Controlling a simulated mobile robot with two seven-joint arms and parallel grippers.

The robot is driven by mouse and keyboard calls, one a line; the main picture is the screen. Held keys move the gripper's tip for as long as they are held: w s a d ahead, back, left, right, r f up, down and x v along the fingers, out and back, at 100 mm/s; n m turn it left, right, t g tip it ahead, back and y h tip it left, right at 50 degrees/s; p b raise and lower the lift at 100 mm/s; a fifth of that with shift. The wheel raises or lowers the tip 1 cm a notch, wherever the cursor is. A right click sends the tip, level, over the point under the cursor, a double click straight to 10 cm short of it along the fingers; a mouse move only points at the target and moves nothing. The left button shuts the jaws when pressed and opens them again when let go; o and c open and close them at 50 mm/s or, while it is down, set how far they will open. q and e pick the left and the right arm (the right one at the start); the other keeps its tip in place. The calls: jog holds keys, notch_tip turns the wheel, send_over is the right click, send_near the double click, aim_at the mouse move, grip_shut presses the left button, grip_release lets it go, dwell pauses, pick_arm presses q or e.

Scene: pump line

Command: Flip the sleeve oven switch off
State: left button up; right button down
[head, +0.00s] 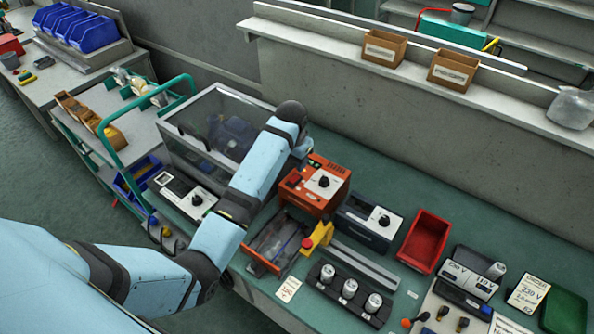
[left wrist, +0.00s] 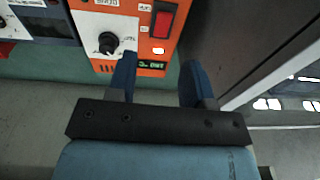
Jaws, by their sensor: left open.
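The orange unit (head: 322,190), which fits the sleeve oven, stands on the green bench; it also shows in the left wrist view (left wrist: 100,67). Its face has a black knob (left wrist: 108,42), a red rocker switch (left wrist: 163,22), a small bright lamp and a lit green display. I cannot tell which way the rocker is tipped. My left gripper (left wrist: 159,58) is open and empty, its blue fingers pointing at the unit's switch end, apparently short of the rocker. In the head view it is mostly hidden beyond my forearm. My right gripper is not in view.
A clear-walled cabinet (head: 185,130) stands left of the orange unit, close to my arm. A dark unit with a knob (head: 368,222) and a red bin (head: 424,242) stand to its right.

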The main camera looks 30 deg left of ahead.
pick_arm(q)
notch_tip(320, 180, up, 5)
jog(key=g, duration=0.1)
send_over(297, 177)
notch_tip(297, 177, down, 12)
jog(key=shift+f+p, duration=0.15)
jog(key=shift+p, duration=0.8)
jog(key=shift+a+f, duration=0.1)
jog(key=shift+f, duration=0.4)
